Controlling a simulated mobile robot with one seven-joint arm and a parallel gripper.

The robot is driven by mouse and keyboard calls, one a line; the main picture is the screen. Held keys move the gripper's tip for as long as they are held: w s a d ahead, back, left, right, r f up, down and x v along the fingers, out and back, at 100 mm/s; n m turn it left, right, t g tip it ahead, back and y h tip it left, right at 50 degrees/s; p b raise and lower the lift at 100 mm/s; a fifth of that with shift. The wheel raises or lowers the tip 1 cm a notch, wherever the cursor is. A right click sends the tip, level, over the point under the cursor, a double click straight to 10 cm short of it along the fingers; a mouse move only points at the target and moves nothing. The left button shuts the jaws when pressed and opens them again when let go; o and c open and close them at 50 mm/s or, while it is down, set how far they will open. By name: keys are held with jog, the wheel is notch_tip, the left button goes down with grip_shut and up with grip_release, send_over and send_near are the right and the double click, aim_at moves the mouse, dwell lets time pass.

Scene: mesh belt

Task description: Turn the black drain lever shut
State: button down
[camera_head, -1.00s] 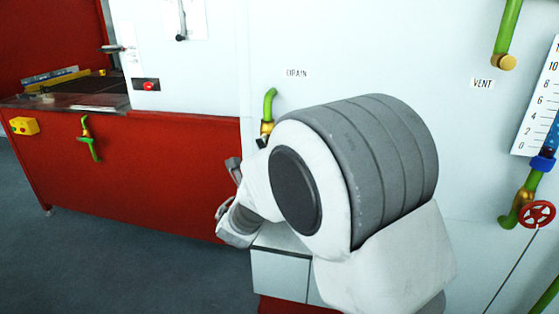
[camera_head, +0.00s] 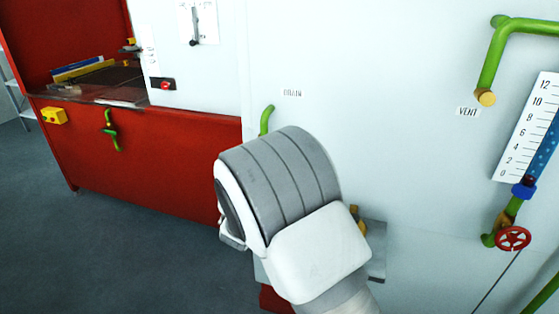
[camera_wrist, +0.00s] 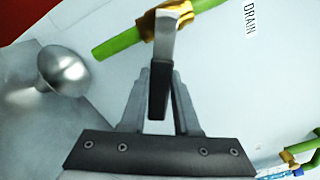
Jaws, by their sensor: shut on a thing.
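In the wrist view, the black drain lever (camera_wrist: 158,92) has a bare metal upper part that joins the brass valve (camera_wrist: 178,14) on a green pipe (camera_wrist: 118,43). My gripper (camera_wrist: 159,76) is shut on the black grip, which lies between its two grey fingers. In the head view, the green drain pipe (camera_head: 266,119) comes out of the white wall under the DRAIN label (camera_head: 292,93). My arm hides the lever, the drain valve and my gripper there.
A shiny metal funnel-shaped piece (camera_wrist: 63,71) is left of my gripper. A grey ledge (camera_head: 376,258) and a brass fitting (camera_head: 358,218) show right of my arm. A red valve wheel (camera_head: 513,238) and gauge (camera_head: 530,125) are farther right. Open floor (camera_head: 140,235) lies left.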

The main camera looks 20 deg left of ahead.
jog(key=r+n+p, duration=0.1)
jog(key=n+p, duration=0.1)
jog(key=r+n+p, duration=0.1)
jog(key=p, duration=0.2)
jog(key=shift+d+r+n, duration=0.3)
jog(key=shift+d+n, duration=0.05)
jog(key=shift+n, duration=0.05)
jog(key=shift+r+n+p, duration=0.2)
jog(key=shift+n+p, duration=0.6)
jog(key=shift+p, duration=0.4)
jog(key=c, duration=0.6)
grip_release()
jog(key=shift+c, duration=0.2)
jog(key=s, duration=1.7)
jog(key=shift+s+a+b, duration=0.2)
jog(key=shift+a+b, duration=0.05)
jog(key=shift+b, duration=0.1)
